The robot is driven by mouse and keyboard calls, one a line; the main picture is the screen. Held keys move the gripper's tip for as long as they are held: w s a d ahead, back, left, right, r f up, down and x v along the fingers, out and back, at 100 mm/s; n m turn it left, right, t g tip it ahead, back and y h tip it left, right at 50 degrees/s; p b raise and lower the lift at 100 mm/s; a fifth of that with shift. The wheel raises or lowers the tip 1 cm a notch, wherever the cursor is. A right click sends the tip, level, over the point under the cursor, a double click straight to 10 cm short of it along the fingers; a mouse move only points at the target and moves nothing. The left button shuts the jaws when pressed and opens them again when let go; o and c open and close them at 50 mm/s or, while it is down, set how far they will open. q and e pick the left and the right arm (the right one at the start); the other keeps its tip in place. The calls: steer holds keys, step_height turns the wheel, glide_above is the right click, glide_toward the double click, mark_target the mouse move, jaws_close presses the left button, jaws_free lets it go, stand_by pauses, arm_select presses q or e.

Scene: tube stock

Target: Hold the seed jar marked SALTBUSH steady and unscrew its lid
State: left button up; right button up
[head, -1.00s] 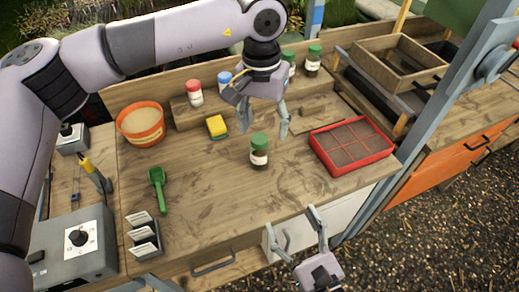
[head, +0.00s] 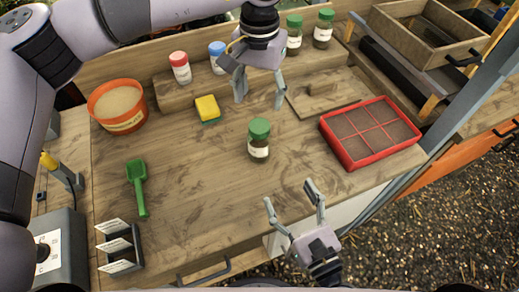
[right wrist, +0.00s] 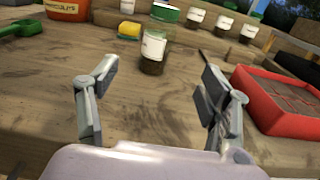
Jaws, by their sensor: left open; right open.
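A jar with a green lid (head: 259,128), dark contents and a white label stands upright near the middle of the bench. Its label is too small to read. In the right wrist view the jar (right wrist: 154,44) stands ahead, between the directions of the two fingers. My left gripper (head: 260,102) is open and empty, above and behind the jar, fingers pointing down. My right gripper (head: 289,192) is open and empty at the bench's front edge, fingers towards the jar and apart from it. Its fingers also show in the right wrist view (right wrist: 158,75).
On the raised back shelf stand a red-lidded jar (head: 180,68), a blue-lidded jar (head: 217,58) and two green-lidded jars (head: 323,30). A yellow sponge (head: 207,107), orange pot (head: 118,108) and green scoop (head: 138,185) lie left. A red tray (head: 342,150) stands right. Bench around the jar is clear.

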mark_target(264, 151)
steer(key=shift+w+f+b, duration=0.1)
steer(key=shift+f+b, duration=0.3)
steer(key=shift+f, duration=0.3)
steer(key=x, duration=1.7)
jaws_close()
